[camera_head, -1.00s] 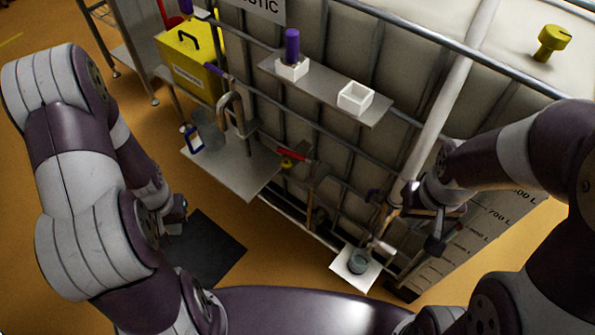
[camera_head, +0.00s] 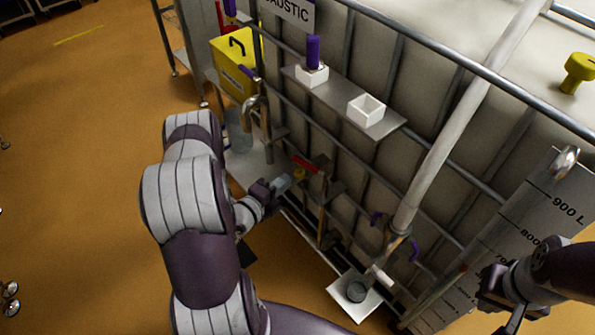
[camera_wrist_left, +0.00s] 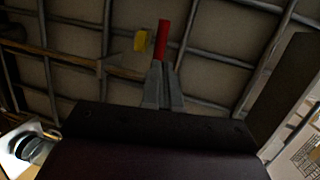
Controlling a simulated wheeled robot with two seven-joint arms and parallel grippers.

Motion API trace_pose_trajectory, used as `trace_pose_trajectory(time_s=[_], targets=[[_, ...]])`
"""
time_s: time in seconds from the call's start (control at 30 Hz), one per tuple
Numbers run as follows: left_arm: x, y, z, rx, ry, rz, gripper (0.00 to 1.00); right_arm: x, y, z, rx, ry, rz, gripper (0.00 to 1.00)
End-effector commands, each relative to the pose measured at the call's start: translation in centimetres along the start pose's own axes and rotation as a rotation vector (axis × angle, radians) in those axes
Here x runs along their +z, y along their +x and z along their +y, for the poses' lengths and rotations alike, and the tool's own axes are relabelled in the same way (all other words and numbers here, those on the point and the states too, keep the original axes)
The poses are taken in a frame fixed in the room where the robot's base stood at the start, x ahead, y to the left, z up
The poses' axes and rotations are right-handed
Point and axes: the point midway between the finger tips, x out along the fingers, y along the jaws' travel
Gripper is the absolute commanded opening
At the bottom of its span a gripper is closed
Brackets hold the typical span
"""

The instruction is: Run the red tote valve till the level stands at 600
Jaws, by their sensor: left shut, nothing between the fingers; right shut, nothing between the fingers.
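The red valve handle (camera_head: 306,164) sits on the pipework at the front of the caged tote, beside a small yellow part (camera_head: 299,174). My left gripper (camera_head: 285,183) is shut and empty just in front of it. In the left wrist view the red handle (camera_wrist_left: 161,40) stands just beyond the shut fingertips (camera_wrist_left: 162,66); I cannot tell whether they touch. The level scale (camera_head: 505,235) at the right shows 900 L and 800 marks, with lower marks partly hidden by my right arm. I cannot make out the level. My right gripper (camera_head: 498,310) is shut and empty before the scale.
A beaker (camera_head: 357,291) stands on a small white plate (camera_head: 338,289) below the outlet pipe. A shelf (camera_head: 392,120) holds two white boxes, one with a purple-topped item. A yellow box (camera_head: 232,65) stands at the back left. Cage bars surround the tote.

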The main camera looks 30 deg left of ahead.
Motion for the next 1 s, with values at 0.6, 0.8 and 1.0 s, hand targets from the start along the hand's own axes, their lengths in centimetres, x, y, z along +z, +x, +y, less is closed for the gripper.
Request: trace_pose_trajectory(time_s=[0.6, 0.8, 1.0], targets=[[0.0, 6.5, 0.1, 0.002, -0.002, -0.001, 0.00, 0.1, 0.4, 0.0, 0.000, 0.000, 0.000, 0.00], [0.1, 6.6, 0.1, 0.002, -0.002, -0.001, 0.00, 0.1, 0.5, 0.0, 0.000, 0.000, 0.000, 0.00], [0.8, 8.5, 0.0, -0.002, 0.002, -0.001, 0.00, 0.2, 1.9, 0.0, 0.000, 0.000, 0.000, 0.00]])
